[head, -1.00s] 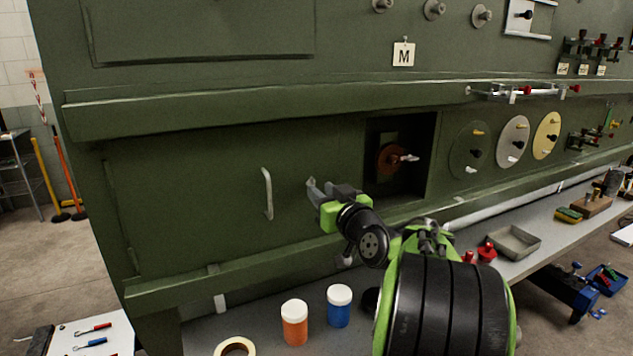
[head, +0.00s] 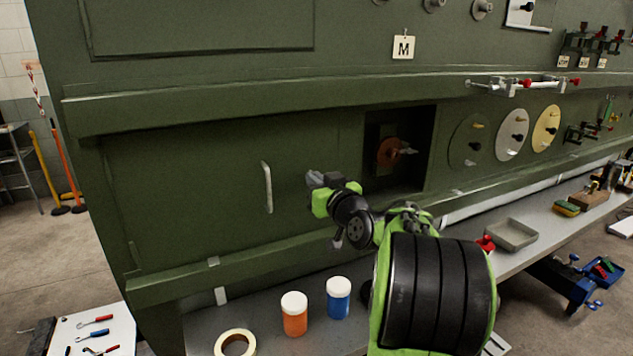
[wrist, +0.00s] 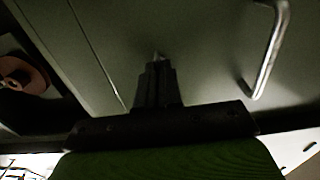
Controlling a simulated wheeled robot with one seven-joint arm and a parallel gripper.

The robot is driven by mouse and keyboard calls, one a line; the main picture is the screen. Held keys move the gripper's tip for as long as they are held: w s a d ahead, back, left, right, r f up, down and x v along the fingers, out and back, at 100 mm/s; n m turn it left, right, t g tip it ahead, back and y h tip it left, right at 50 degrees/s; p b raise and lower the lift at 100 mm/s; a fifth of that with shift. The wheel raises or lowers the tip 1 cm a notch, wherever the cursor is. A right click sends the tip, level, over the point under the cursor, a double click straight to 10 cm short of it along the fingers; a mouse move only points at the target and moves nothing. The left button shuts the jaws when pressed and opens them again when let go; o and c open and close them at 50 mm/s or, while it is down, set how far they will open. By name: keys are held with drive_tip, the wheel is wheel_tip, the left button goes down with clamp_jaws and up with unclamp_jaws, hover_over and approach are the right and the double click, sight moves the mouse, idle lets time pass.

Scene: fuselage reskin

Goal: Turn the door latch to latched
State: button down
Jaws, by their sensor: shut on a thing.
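The door (head: 220,205) is a flat green panel with a pale bar handle (head: 267,187). The handle also shows at the upper right of the wrist view (wrist: 272,50). My gripper (head: 315,180) is at the door's right part, to the right of the handle. In the wrist view its dark fingers (wrist: 157,80) are together, pointing at the door. A small pale tip, apparently the latch (wrist: 158,56), shows just past the fingertips. The fingers are shut on it and hide most of it, so its angle cannot be told.
Right of the door is a dark open recess with an orange-brown disc (head: 389,153). Below, the bench holds an orange jar (head: 294,315), a blue jar (head: 338,302), a tape roll (head: 235,343) and a grey tray (head: 513,235). A ledge (head: 250,106) runs above the door.

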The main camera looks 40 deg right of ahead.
drive_tip(key=shift+d+f+m+p, duration=0.1)
drive_tip(key=shift+m+p, duration=0.6)
drive_tip(key=shift+m, duration=3.75)
drive_tip(key=shift+d+f+m+p, duration=0.1)
drive_tip(key=shift+m+p, duration=0.55)
drive_tip(key=shift+m, duration=3.8)
drive_tip(key=c, duration=1.3)
unclamp_jaws()
